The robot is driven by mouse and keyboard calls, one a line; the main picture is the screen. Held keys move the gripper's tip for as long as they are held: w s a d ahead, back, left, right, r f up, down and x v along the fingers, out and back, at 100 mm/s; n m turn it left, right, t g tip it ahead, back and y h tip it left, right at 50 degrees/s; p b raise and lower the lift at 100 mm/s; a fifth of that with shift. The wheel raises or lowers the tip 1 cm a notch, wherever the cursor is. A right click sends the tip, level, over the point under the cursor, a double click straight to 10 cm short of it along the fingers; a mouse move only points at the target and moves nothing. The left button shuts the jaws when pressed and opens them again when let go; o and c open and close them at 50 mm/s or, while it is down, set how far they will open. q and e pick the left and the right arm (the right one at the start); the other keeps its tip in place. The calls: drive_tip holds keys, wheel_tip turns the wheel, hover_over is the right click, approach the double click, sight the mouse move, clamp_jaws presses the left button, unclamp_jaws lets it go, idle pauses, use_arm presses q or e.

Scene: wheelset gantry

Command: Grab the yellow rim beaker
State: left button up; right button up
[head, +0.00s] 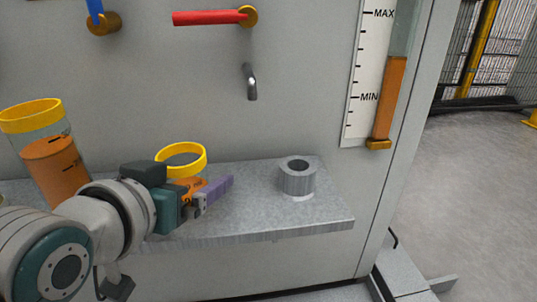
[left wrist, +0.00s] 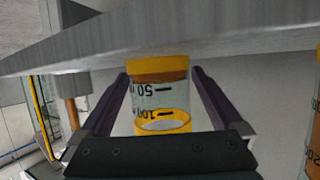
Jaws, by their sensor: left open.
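A clear beaker with a yellow rim (head: 181,160) and some orange content stands on the grey shelf, partly hidden behind my left gripper (head: 212,192) in the head view. In the left wrist view, which appears upside down, the beaker (left wrist: 160,97) sits between the two purple fingers of the left gripper (left wrist: 160,76). The fingers are apart, one on each side; I cannot tell whether either touches the glass. A second beaker (head: 58,168), also yellow-rimmed and fuller of orange, stands at the left behind my arm. My right gripper is not in view.
The grey shelf (head: 260,222) juts from a cabinet wall (head: 310,60). A grey hollow cylinder (head: 298,180) stands on its right part, under a small spout (head: 250,82). A red-handled valve (head: 210,17) and a level gauge (head: 385,100) are above.

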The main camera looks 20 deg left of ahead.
use_arm(q)
drive_tip(key=shift+x, duration=0.8)
drive_tip(key=shift+s, duration=0.1)
drive_tip(key=shift+c, duration=0.6)
drive_tip(key=c, duration=1.2)
